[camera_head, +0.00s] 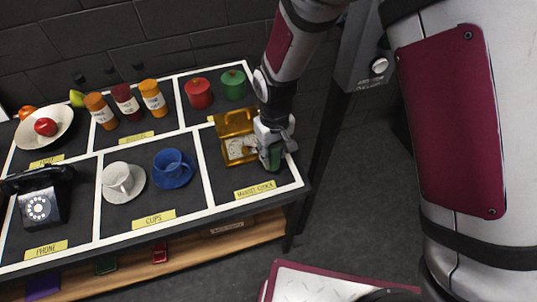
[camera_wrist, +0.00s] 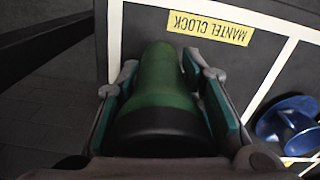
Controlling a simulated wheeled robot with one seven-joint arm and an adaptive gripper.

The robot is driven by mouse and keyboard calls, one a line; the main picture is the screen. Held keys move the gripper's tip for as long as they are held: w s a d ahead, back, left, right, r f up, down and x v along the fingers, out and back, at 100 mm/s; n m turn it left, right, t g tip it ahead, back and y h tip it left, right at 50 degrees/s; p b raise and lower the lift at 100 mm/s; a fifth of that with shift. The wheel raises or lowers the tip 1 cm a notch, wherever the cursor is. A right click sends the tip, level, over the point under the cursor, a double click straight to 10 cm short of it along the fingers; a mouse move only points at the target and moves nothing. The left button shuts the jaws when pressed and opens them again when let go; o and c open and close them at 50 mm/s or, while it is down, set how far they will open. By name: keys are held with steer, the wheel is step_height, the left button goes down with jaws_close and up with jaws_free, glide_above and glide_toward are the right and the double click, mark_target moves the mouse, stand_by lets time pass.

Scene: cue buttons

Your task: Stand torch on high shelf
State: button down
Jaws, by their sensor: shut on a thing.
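The torch (camera_wrist: 165,85) is a green cylinder with a black end. In the wrist view it lies lengthwise between the two fingers of my gripper (camera_wrist: 160,65), which are shut on its sides. In the head view my gripper (camera_head: 273,150) is over the right side of the mantel clock compartment, beside the gold clock (camera_head: 237,147). A small green part of the torch (camera_head: 275,161) shows below the fingers; the rest is hidden. I cannot tell if it touches the table. I cannot make out a high shelf for certain.
The dark table (camera_head: 290,178) has white dividing lines. A wooden lower shelf (camera_head: 190,245) runs beneath. Open floor (camera_head: 355,190) lies right.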

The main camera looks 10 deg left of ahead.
steer(key=shift+w+a+f, duration=0.1)
steer(key=shift+w+a, duration=0.6)
steer(key=shift+f, duration=0.1)
steer(key=shift+f+p, duration=0.35)
steer(key=shift+f, duration=1.3)
steer(key=shift+f, duration=0.15)
steer(key=c, duration=1.1)
jaws_free()
